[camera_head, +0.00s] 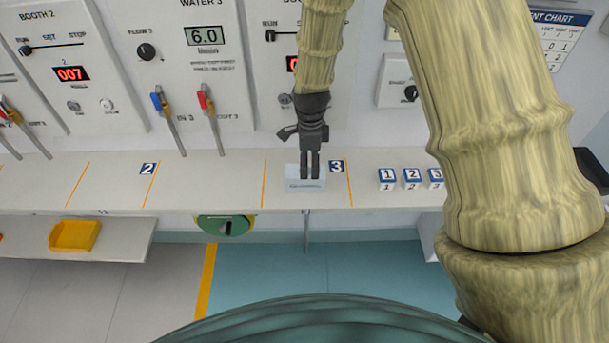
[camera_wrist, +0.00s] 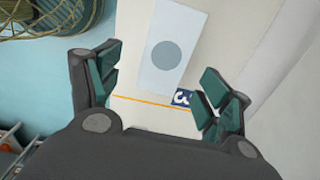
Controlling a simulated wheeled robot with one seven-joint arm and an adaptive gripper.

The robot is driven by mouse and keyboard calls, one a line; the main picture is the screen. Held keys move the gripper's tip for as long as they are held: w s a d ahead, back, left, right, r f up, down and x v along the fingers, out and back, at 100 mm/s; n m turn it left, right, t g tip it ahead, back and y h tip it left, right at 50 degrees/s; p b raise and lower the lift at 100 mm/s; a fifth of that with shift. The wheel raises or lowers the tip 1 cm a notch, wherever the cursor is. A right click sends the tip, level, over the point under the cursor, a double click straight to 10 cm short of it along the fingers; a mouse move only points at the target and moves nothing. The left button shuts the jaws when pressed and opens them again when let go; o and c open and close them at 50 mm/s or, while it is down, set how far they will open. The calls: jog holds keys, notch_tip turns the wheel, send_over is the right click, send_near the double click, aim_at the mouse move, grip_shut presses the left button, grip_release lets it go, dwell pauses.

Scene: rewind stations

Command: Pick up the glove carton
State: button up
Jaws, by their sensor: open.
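The glove carton (camera_head: 294,186) is a small pale blue-white box with dark lettering too small to read. It sits on the shelf in bay 3, left of the blue number 3 label. In the wrist view the pale box with a grey round spot on top (camera_wrist: 172,52) lies ahead of my fingers, between their lines. My gripper (camera_head: 310,172) points down at the carton, its fingers overlapping it in the head view. The wrist view shows my gripper (camera_wrist: 160,78) open with nothing between the fingers. Contact with the carton cannot be told.
The pale shelf (camera_head: 225,180) has orange dividing lines and is clear left of the carton. Small numbered blocks (camera_head: 411,178) stand to the right. Red (camera_head: 208,105) and blue (camera_head: 160,102) handled levers stick out from the wall panel. A yellow tray (camera_head: 75,236) lies on a lower shelf.

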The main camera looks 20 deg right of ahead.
aim_at(293, 183)
jog(key=shift+w+f, duration=0.15)
jog(key=shift+f, duration=0.75)
jog(key=shift+w+a+f+p, duration=0.15)
jog(key=shift+a+f+p, duration=0.1)
jog(key=shift+f+p, duration=0.45)
jog(key=shift+w+a+f+p, duration=0.1)
jog(key=shift+a+f+p, duration=0.15)
jog(key=shift+f+p, duration=0.4)
jog(key=shift+f, duration=1.25)
jog(key=c, duration=1.2)
